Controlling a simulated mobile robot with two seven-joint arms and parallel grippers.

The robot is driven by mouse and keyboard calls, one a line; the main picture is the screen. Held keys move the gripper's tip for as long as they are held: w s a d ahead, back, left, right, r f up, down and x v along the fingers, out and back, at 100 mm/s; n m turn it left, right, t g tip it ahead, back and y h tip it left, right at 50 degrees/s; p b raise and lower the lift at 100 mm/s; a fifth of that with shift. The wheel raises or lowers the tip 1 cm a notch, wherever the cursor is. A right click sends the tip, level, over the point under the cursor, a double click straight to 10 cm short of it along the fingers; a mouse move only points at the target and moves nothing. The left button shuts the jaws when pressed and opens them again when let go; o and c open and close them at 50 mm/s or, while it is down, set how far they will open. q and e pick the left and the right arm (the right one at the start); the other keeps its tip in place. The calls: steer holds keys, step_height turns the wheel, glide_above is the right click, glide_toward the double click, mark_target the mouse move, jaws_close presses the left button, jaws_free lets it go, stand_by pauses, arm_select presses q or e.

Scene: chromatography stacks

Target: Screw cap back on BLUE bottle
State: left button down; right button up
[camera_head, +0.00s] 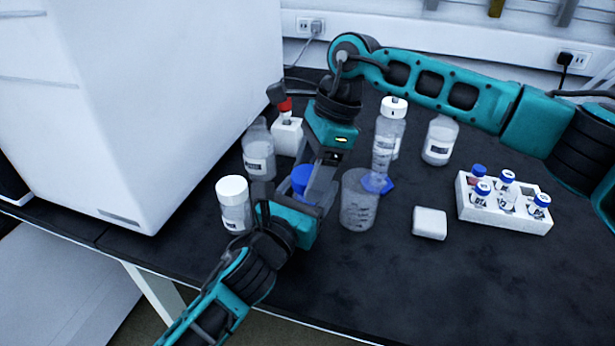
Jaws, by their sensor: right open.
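A blue cap (302,180) shows between my two grippers, left of the clear beaker. What is under it is mostly hidden by my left gripper, so I cannot tell how it sits on a bottle. My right gripper (322,178) reaches down from above, open, with its fingers right beside the blue cap. My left gripper (308,198) comes in from the front left, low beside the same spot. Its fingertips overlap the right gripper's fingers in the picture, and its grip is hidden.
A clear beaker (358,205) with a blue piece (377,183) at its rim stands close right. White-capped bottles (234,210) (387,135), open clear bottles (258,158) (439,143), a vial rack (505,212) and a white block (430,223) surround. A large white instrument (150,100) stands left. The front right table is clear.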

steer(key=shift+s+a+f, duration=0.1)
steer(key=shift+s+a, duration=0.05)
steer(key=shift+s, duration=0.15)
steer(key=shift+c, duration=1.4)
steer(key=r+n, duration=0.1)
steer(key=n, duration=0.3)
steer(key=r+n+h, duration=0.1)
steer(key=n, duration=0.1)
steer(key=shift+a+r, duration=0.3)
steer(key=shift+r, duration=0.05)
steer(key=r+n, duration=0.1)
steer(key=n, duration=0.3)
steer(key=shift+r+t+h, duration=0.35)
steer(key=shift+t+h, duration=0.05)
step_height(320, 180, up, 2)
steer(key=n, duration=0.3)
steer(key=n+h, duration=0.1)
steer(key=n, duration=0.2)
steer(key=shift+w+r+t, duration=0.1)
steer(key=shift+r+t, duration=0.1)
steer(key=shift+t, duration=0.1)
steer(key=r+n, duration=0.1)
steer(key=n, duration=0.1)
steer(key=r+n+h, duration=0.1)
steer(key=n, duration=0.1)
steer(key=shift+n, duration=0.3)
steer(key=shift+t, duration=0.3)
steer(key=shift+w+d+f, duration=0.1)
steer(key=shift+w+f, duration=0.05)
steer(key=shift+f, duration=3.9)
